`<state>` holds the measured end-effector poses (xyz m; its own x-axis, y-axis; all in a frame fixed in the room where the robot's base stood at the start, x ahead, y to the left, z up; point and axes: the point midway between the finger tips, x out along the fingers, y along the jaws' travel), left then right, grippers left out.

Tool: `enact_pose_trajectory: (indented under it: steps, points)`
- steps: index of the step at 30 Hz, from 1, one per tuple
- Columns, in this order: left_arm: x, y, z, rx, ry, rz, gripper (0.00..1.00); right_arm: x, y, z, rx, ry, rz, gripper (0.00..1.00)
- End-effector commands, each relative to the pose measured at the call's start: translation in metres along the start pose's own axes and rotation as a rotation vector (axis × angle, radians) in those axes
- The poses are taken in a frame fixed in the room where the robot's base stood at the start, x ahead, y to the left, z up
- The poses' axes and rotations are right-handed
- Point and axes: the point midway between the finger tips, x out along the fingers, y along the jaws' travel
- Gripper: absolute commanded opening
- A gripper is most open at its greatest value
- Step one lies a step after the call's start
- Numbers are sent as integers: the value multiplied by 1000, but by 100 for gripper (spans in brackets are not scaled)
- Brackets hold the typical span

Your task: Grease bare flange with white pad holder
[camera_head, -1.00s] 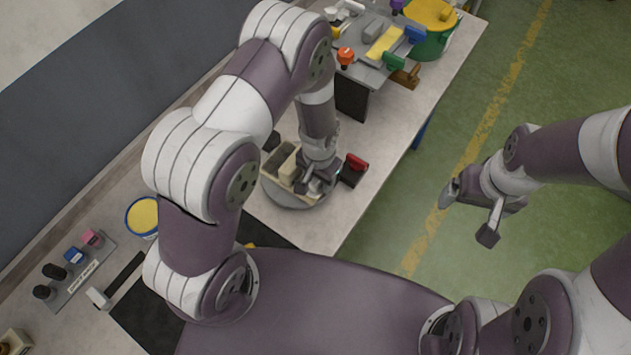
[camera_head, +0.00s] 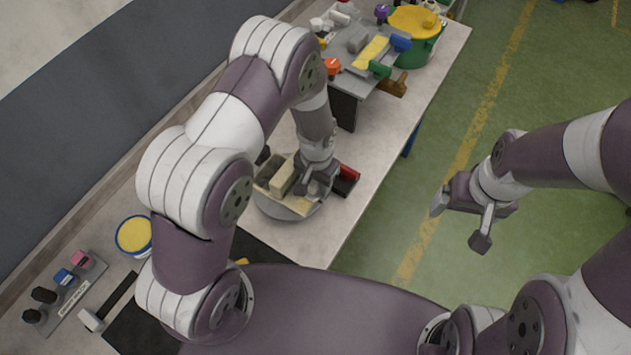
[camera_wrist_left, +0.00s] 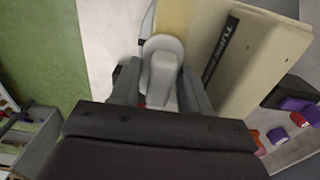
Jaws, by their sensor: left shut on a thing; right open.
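A white pad holder (camera_wrist_left: 163,75) shows in the left wrist view between the fingers of my left gripper (camera_wrist_left: 160,92), which is shut on it. A pale yellow surface (camera_wrist_left: 173,18) lies just beyond the holder; I cannot tell whether they touch. In the head view my left gripper (camera_head: 313,188) is low over the round turntable (camera_head: 285,211), and the holder is mostly hidden there. A bare flange cannot be made out clearly. My right gripper (camera_head: 462,212) is open and empty over the green floor, right of the bench.
A cream block (camera_head: 282,178) on the turntable is close to my left gripper, with a red piece (camera_head: 347,176) on the other side. A yellow-filled tub (camera_head: 134,235) and a holder rack (camera_head: 66,287) stand left. A green bucket (camera_head: 421,50) stands at the back.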

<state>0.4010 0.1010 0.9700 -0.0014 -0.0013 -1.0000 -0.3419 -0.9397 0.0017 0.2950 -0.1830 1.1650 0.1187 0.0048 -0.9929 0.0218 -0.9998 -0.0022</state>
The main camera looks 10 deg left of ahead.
Motion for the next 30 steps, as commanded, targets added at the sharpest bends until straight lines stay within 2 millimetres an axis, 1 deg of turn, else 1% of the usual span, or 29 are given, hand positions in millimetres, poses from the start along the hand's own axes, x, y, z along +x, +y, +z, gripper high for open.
enact_pose_trajectory:
  steps: [7, 14, 19, 26, 30]
  points:
    - [0, 0, -17, 0, 0, 0, 22, 5, 0, 1, 0, 0, 0, 89]
    - [-1, 0, -20, 0, 1, 0, 22, 4, 0, 0, 0, 0, 0, 89]
    - [-2, 0, -15, 0, -1, 0, 22, 3, 0, 0, 0, 0, 0, 89]
    - [0, 0, 1, -1, -1, 0, 22, -2, 0, 0, 0, 0, 0, 89]
    - [1, 0, 2, 0, 0, 0, 22, -1, 0, 0, 0, 0, 0, 89]
